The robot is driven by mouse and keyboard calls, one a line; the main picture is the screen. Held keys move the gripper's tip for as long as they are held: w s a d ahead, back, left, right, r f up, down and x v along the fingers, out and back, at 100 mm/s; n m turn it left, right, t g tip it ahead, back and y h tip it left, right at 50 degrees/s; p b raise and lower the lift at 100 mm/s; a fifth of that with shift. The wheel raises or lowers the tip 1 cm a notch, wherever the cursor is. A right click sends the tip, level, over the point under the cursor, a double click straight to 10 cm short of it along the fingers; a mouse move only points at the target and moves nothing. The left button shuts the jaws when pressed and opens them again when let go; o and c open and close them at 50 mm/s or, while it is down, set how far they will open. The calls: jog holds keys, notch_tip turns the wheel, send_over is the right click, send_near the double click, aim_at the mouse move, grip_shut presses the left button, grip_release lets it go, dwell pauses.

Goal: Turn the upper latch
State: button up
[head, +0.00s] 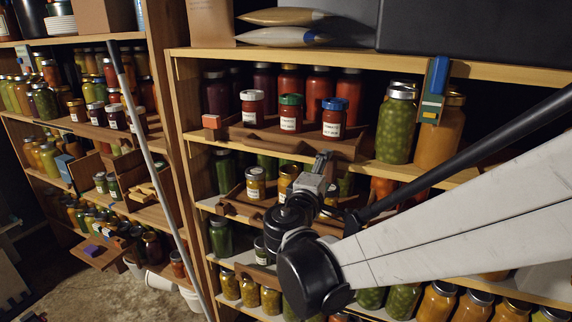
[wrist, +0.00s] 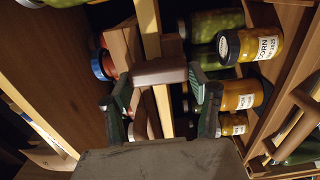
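In the wrist view a dark brown bar (wrist: 160,72), which looks like the latch, lies across a pale wooden shelf edge (wrist: 150,35). My gripper (wrist: 161,90) is open, with one dark green fingertip at each end of the bar. I cannot tell whether either fingertip touches it. In the head view my gripper (head: 322,160) is at the front of the middle shelf, below the upper row of jars. It hides the bar there.
Lidded red jars (head: 290,112) stand in a wooden tray just above my gripper. A corn jar (wrist: 250,45) and other jars are close to the right finger in the wrist view. A blue and yellow piece (head: 435,90) is on the upper shelf edge. A grey pole (head: 150,160) stands left.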

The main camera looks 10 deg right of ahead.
jog(key=o, duration=0.3)
jog(key=shift+s+a, duration=0.1)
jog(key=v, duration=1.2)
jog(key=s+d+f+m+g+y, duration=0.3)
jog(key=s+d+f+m+g, duration=0.3)
jog(key=d, duration=0.4)
jog(key=shift+s+a+f+m+g+y, duration=0.5)
jog(key=shift+s+m+y, duration=0.55)
jog(key=shift+s, duration=0.4)
jog(key=shift+s+a+f+m+g+y, duration=0.3)
jog(key=shift+s+f+m+y, duration=0.25)
jog(key=shift+s+m+y, duration=0.55)
jog(key=shift+s+a+f+m+g+y, duration=0.35)
jog(key=shift+s+f+m+y, duration=0.3)
jog(key=shift+s+y, duration=0.85)
